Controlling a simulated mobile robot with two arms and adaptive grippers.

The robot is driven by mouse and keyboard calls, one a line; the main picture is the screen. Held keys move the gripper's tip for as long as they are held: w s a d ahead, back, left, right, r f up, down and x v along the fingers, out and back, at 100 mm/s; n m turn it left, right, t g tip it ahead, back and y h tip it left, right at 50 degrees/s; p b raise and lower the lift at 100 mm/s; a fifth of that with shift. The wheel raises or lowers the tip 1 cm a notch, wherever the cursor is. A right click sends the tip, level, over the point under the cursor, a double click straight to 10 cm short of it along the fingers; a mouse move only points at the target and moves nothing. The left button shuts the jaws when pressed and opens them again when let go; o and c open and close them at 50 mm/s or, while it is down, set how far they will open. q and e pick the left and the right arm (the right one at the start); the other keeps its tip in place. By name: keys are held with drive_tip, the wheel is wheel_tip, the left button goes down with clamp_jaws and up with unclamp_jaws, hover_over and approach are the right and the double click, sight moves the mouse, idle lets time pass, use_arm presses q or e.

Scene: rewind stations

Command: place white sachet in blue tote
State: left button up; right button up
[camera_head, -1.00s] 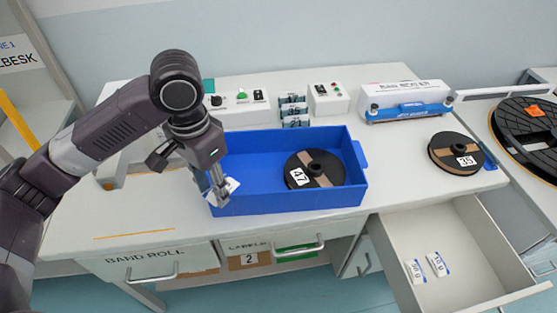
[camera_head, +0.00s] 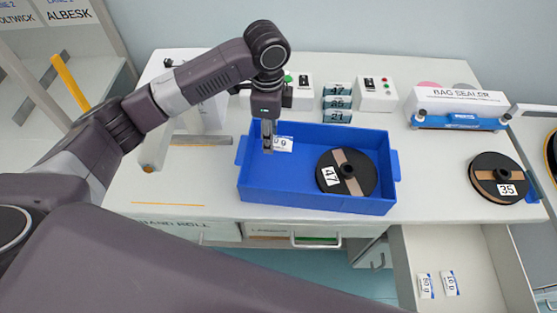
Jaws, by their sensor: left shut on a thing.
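A white sachet (camera_head: 283,144) with dark print is held at the fingertips of my left gripper (camera_head: 268,146), which is shut on it. The gripper points down over the left part of the blue tote (camera_head: 315,203). The sachet shows against the tote's back wall; I cannot tell whether it touches the tote. A black reel (camera_head: 332,180) labelled 47 lies in the tote's right half. Two more white sachets, one on the left (camera_head: 425,286) and one on the right (camera_head: 450,283), lie in the open drawer. My right gripper is not in view.
A black reel (camera_head: 483,180) labelled 35 and a bag sealer (camera_head: 455,108) stand at the right of the table. Control boxes, one of them here (camera_head: 376,94), stand behind the tote. The open drawer (camera_head: 480,245) juts out at the front right. The tote's left floor is bare.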

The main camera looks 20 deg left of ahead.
sight(271, 169)
use_arm(q)
wheel_tip(271, 169, down, 13)
drive_tip(key=shift+w+r+p, duration=0.1)
drive_tip(key=shift+p, duration=0.8)
drive_tip(key=shift+f, duration=0.2)
drive_tip(key=o, duration=0.8)
drive_tip(key=shift+o, duration=0.2)
drive_tip(key=shift+r, duration=0.1)
wheel_tip(271, 169, up, 11)
drive_tip(key=b, duration=0.2)
drive_tip(key=shift+r+b, duration=0.1)
drive_tip(key=shift+b, duration=0.2)
drive_tip(key=shift+r, duration=0.5)
